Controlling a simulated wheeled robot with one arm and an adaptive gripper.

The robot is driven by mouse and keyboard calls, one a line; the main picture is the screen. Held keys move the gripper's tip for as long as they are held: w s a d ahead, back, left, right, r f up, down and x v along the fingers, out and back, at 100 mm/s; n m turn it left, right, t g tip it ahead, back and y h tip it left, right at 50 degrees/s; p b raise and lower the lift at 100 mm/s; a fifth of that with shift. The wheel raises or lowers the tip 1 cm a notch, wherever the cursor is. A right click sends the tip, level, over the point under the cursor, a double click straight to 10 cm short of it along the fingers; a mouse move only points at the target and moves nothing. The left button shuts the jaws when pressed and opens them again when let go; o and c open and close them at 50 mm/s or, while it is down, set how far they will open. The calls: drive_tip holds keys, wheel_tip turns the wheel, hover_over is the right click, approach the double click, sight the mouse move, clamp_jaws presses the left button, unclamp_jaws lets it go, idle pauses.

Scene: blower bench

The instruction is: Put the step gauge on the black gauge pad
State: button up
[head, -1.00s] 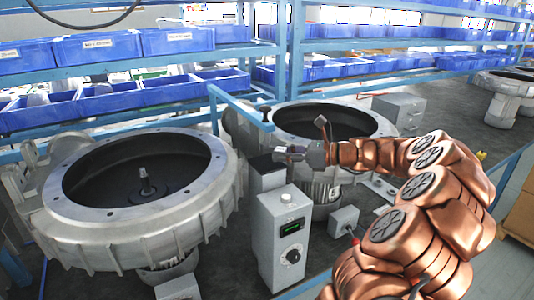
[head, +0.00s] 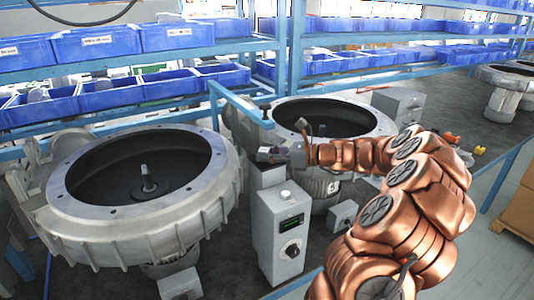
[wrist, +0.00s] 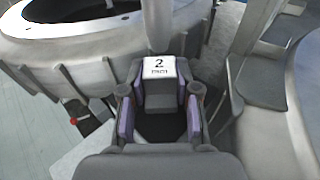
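The step gauge (wrist: 160,69) is a small block with a white face marked "2 mm"; it sits between the fingertips of my gripper (wrist: 161,88) in the wrist view, with purple-lined fingers against both sides. In the head view my gripper (head: 276,154) is over the grey stand behind the control box, between the two blower housings. The gripper hides the top of that stand, where the black gauge pad seems to lie. A dark patch (wrist: 165,126) shows below the gauge between the fingers; I cannot tell whether it is the pad. Contact below the gauge cannot be seen.
A grey control box (head: 278,238) with a dial stands just in front. A large round housing (head: 135,195) is at left, another (head: 335,120) behind right. A blue bracket (head: 243,105) reaches in above the gripper. Blue bins (head: 96,44) line the shelves behind.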

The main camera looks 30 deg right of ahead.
drive_tip(key=o, duration=0.4)
drive_tip(key=shift+r, duration=0.15)
drive_tip(key=shift+b+v, duration=1.9)
drive_tip(key=shift+v, duration=4.1)
